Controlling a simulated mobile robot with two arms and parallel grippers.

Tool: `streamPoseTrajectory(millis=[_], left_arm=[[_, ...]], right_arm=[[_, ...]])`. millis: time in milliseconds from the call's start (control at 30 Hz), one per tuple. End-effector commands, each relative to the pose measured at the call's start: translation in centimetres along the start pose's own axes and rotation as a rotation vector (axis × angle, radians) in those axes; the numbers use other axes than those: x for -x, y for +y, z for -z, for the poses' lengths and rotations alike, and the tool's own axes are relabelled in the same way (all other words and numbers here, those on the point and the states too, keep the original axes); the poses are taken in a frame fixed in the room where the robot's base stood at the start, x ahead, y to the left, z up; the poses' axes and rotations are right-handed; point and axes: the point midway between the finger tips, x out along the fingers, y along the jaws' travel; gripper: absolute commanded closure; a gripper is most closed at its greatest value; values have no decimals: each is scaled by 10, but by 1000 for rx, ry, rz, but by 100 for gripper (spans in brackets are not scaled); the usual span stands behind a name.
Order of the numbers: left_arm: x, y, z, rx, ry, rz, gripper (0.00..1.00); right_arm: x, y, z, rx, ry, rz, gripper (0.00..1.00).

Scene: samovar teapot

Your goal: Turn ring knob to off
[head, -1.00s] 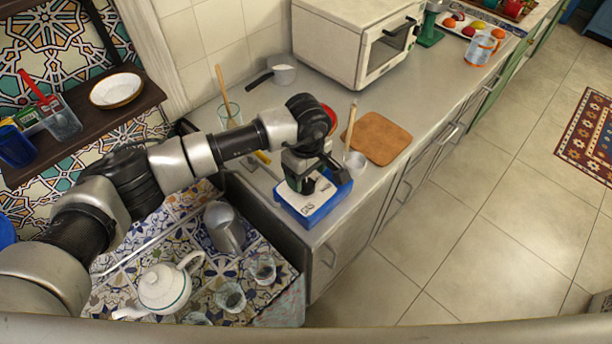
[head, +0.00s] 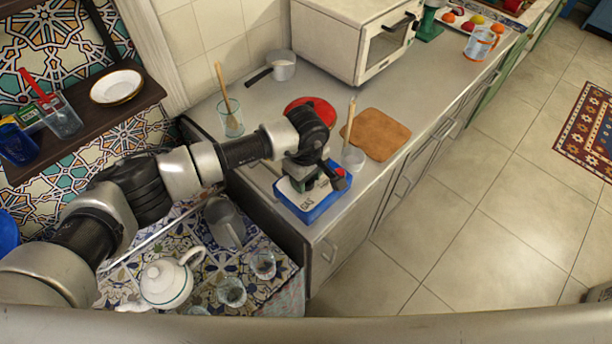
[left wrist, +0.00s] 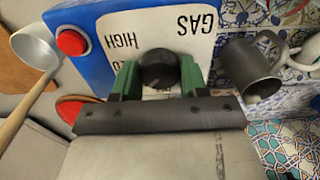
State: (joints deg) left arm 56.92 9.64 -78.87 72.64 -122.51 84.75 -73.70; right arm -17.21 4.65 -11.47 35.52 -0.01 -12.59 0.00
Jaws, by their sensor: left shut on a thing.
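A blue and white gas unit (head: 318,203) marked "GAS" sits at the near end of the counter. It also shows in the left wrist view (left wrist: 115,35), with the words "GAS" and "HIGH" and a red button (left wrist: 72,41). A round black knob (left wrist: 158,68) stands on its white face. My left gripper (head: 308,182) is over the unit. In the left wrist view its green fingers (left wrist: 158,82) are on both sides of the knob and shut on it. The knob's lower part is hidden by the gripper. My right gripper is not in view.
A white teapot (head: 166,281), a grey metal jug (head: 225,222) and several glasses stand on the lower tiled surface.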

Motion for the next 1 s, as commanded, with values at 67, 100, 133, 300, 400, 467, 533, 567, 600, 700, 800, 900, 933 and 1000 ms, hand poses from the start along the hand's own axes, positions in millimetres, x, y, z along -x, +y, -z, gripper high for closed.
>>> streamPoseTrajectory(millis=[67, 100, 133, 300, 400, 467, 533, 567, 600, 700, 800, 900, 933, 1000], left_arm=[[0, 0, 0, 5, 0, -1, 80], [0, 0, 0, 10, 0, -1, 80], [0, 0, 0, 15, 0, -1, 80], [-2, 0, 0, 75, 0, -2, 80], [-3, 0, 0, 136, 1, -1, 80], [-3, 0, 0, 181, 1, -2, 80], [-4, 0, 0, 239, 1, -3, 80], [-4, 0, 1, 265, 1, -3, 80], [-4, 0, 1, 299, 1, -3, 80], [-4, 0, 0, 386, 1, -2, 80], [-3, 1, 0, 470, 1, -3, 80], [-3, 1, 0, 549, 0, -3, 80], [-3, 1, 0, 572, 0, -3, 80], [-2, 1, 0, 619, 1, -3, 80]], right_arm=[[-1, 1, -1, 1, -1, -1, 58], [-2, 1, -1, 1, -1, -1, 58], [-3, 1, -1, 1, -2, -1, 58], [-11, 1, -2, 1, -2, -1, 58], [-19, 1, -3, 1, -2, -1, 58], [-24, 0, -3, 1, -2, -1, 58], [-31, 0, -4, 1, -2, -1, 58], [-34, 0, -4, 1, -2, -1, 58], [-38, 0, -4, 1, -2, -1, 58], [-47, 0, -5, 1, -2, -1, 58], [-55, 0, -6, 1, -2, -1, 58], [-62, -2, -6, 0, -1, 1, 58], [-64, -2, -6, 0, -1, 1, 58], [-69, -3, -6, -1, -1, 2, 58]])
